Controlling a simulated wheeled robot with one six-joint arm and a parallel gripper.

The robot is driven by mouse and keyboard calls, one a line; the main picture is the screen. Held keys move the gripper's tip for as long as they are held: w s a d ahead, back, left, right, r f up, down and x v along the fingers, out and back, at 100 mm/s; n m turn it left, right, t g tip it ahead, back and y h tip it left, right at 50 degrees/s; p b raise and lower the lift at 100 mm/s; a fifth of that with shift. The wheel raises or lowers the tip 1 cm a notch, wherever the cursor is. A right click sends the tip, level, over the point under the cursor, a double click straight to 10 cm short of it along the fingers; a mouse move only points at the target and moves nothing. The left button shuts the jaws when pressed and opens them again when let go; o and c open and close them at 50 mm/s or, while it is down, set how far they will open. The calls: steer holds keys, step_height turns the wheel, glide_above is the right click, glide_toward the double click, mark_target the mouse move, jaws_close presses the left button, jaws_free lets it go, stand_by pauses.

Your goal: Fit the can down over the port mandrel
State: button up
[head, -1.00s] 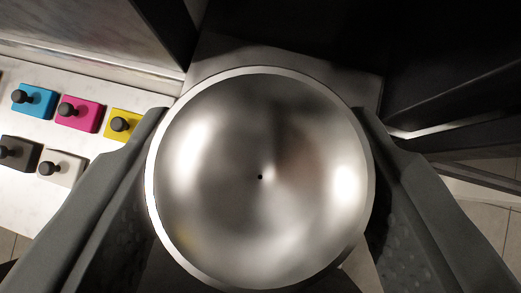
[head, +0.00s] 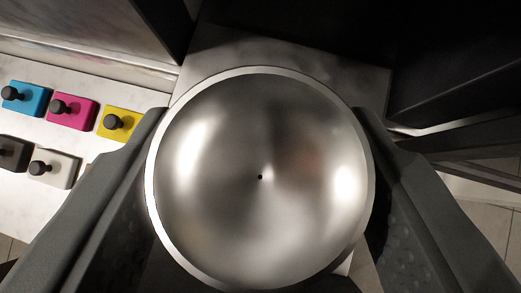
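The can (head: 260,215) fills the middle of the head view. I look straight at its round, shiny metal end, which has a small dark hole at the centre and a pale rim. The two grey fingers of my gripper (head: 260,180) press in at the can's left and right sides, so my gripper is shut on it. The port mandrel is not visible; the can hides whatever lies behind it.
At left, a pale counter (head: 50,215) carries cyan (head: 32,101), magenta (head: 80,112), yellow (head: 124,127), black (head: 10,158) and white (head: 62,172) blocks with dark knobs. A grey metal surface (head: 290,50) lies behind the can. Dark machine panels (head: 455,70) stand at right.

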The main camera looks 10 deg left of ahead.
steer(key=shift+f, duration=1.45)
steer(key=o, duration=1)
steer(key=shift+r, duration=0.1)
steer(key=v, duration=1.7)
steer(key=shift+s, duration=0.15)
steer(key=s+a+f+m+t, duration=0.1)
steer(key=s+f+t, duration=0.2)
steer(key=s+f, duration=0.4)
steer(key=s+a+f+m+t+h, duration=0.1)
steer(key=s+f+t, duration=0.2)
steer(key=s+f, duration=0.5)
steer(key=s+a+f+m+t+h, duration=0.1)
steer(key=s+f+t, duration=0.1)
steer(key=s+f, duration=0.5)
steer(key=shift+s+a+f+t, duration=0.1)
steer(key=shift+s+f+t, duration=0.1)
steer(key=shift+s, duration=0.75)
steer(key=shift+s+f+t, duration=0.2)
steer(key=shift+s, duration=0.75)
